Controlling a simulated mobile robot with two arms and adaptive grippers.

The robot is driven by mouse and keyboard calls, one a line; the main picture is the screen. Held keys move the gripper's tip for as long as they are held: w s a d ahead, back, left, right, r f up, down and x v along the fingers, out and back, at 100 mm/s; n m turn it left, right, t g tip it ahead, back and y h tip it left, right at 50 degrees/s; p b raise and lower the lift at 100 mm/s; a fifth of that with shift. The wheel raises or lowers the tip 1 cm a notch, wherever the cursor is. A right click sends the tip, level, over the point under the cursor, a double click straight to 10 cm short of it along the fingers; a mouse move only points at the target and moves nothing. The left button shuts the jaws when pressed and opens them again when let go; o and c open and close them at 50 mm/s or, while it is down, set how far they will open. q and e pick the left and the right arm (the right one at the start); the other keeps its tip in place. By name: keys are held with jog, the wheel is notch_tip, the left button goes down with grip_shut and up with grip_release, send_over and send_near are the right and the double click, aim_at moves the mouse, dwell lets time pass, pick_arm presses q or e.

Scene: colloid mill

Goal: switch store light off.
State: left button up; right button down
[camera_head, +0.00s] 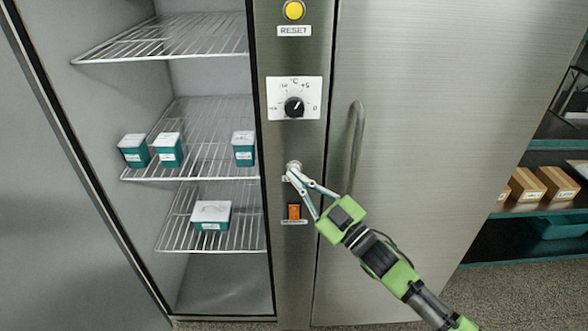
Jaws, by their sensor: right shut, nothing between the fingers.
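A steel control strip (290,60) runs down between the open store compartment and a closed door. My right gripper (290,174) comes in from the lower right, shut and empty. Its fingertips are at a round pale control (293,166) on the strip and partly cover it and its label; I cannot tell whether they touch. Which of these works the light cannot be read. My left gripper is out of view.
Above are a temperature dial (293,106) and a yellow RESET button (294,10). A vertical door handle (355,145) stands out just right of the gripper. Wire shelves (190,243) inside hold several teal boxes (168,149). Cardboard boxes (556,182) sit on a rack at right.

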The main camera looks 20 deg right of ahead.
jog(key=shift+s, duration=0.2)
jog(key=shift+s+a+p, duration=0.3)
jog(key=shift+s+p, duration=0.15)
jog(key=shift+s, duration=0.5)
jog(key=shift+s+a+p, duration=0.25)
jog(key=shift+s+p, duration=0.2)
jog(key=shift+s, duration=0.45)
jog(key=shift+s+a+p, duration=0.3)
jog(key=shift+s+p, duration=0.15)
jog(key=shift+s, duration=0.5)
